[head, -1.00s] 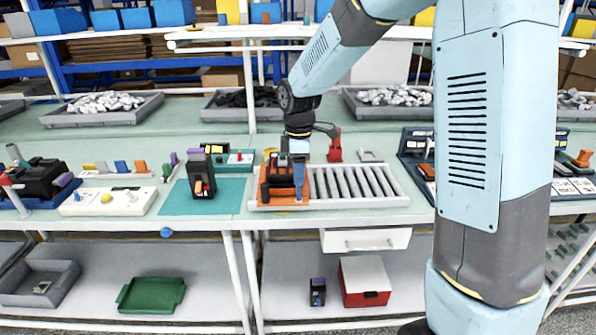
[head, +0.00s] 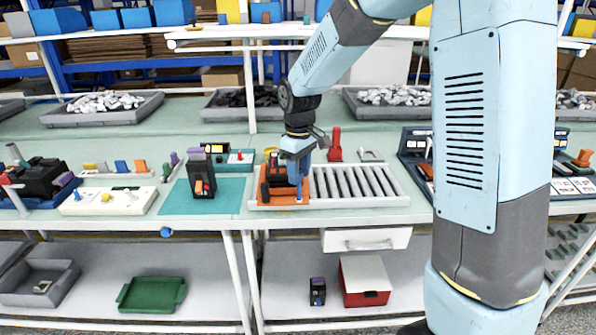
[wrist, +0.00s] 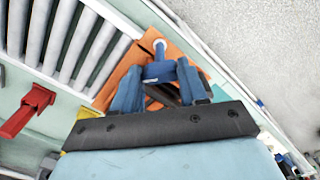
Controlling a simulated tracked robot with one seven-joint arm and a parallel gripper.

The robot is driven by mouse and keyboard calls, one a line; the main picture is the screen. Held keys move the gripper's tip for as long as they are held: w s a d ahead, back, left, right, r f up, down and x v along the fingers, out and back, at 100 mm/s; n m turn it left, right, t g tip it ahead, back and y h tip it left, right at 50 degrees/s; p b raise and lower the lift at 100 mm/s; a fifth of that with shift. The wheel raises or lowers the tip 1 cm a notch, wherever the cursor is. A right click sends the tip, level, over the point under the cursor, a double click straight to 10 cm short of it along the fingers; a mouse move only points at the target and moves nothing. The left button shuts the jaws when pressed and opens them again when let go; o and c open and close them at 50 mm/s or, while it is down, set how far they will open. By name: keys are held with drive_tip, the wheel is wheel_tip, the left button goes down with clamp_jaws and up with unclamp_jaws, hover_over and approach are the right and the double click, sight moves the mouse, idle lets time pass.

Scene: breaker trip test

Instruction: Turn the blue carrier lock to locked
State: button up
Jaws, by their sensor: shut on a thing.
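The orange carrier (head: 291,201) sits at the left end of the roller track, with a black device (head: 277,175) on it. In the wrist view the carrier (wrist: 122,84) lies under my gripper. The blue carrier lock (wrist: 158,71) stands at the carrier's edge, with a round pale end pointing away from my gripper. My gripper (wrist: 156,80) has its blue fingers on both sides of the lock, shut on it. In the head view my gripper (head: 299,178) points down at the carrier's right part, and the lock is hard to tell from the fingers.
The grey roller track (head: 360,182) runs right of the carrier. A red clamp-like piece (head: 335,145) stands behind it, also seen in the wrist view (wrist: 27,110). A teal mat (head: 228,192) with a dark breaker (head: 201,178) lies to the left. The table's front edge is close.

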drive_tip(key=m, duration=0.5)
drive_tip(key=shift+w+m, duration=0.1)
drive_tip(key=shift+m, duration=2.4)
drive_tip(key=o, duration=1.1)
drive_tip(key=shift+c, duration=0.2)
wheel_tip(320, 180, up, 14)
drive_tip(key=shift+f, duration=0.15)
